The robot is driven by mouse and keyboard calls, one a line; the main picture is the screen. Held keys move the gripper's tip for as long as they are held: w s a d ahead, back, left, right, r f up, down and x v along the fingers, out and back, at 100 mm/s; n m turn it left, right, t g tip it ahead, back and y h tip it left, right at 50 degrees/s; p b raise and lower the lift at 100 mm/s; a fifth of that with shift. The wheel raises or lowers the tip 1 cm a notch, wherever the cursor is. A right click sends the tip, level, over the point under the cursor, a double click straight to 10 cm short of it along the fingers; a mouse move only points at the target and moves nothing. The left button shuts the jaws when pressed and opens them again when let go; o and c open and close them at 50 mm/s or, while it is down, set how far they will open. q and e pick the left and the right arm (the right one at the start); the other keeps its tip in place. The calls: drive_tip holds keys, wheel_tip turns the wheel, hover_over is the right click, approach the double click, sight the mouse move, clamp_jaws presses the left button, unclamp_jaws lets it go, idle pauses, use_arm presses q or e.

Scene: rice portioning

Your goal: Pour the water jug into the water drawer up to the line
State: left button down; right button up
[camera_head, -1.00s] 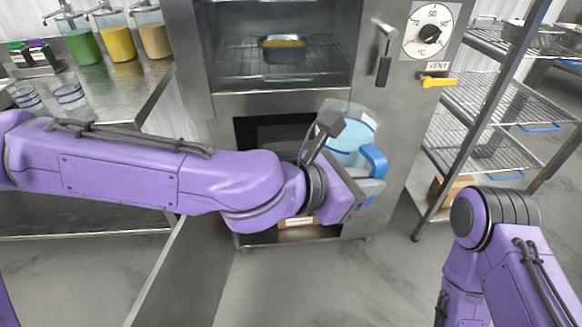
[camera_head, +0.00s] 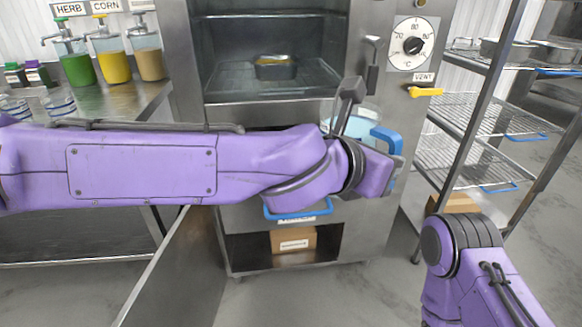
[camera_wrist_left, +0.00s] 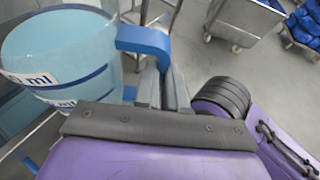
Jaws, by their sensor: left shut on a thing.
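The clear water jug (camera_head: 362,124) with a blue handle (camera_head: 386,138) is in front of the oven's right side, largely hidden behind my left wrist in the head view. In the left wrist view the jug (camera_wrist_left: 65,50) shows pale blue water, a dark blue line and "ml" labels. My left gripper (camera_wrist_left: 165,88) is shut on the jug's blue handle. The water drawer shows only its blue handle bar (camera_head: 298,212) and a label below my left forearm; its inside and fill line are hidden. My right gripper is out of view; only its arm shows at lower right.
The oven cavity (camera_head: 275,95) holds a pan (camera_head: 275,68) of yellow food. A low door (camera_head: 180,275) stands open at left. A cardboard box (camera_head: 292,241) sits in the lower compartment. A wire rack (camera_head: 480,120) stands right, a steel counter (camera_head: 110,105) left.

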use_arm(q)
drive_tip(key=w+r+n+p, duration=0.1)
drive_tip(key=w+a+r+n+g+h+p, duration=0.1)
drive_tip(key=shift+a+r+p, duration=0.2)
drive_tip(key=shift+r+p, duration=0.15)
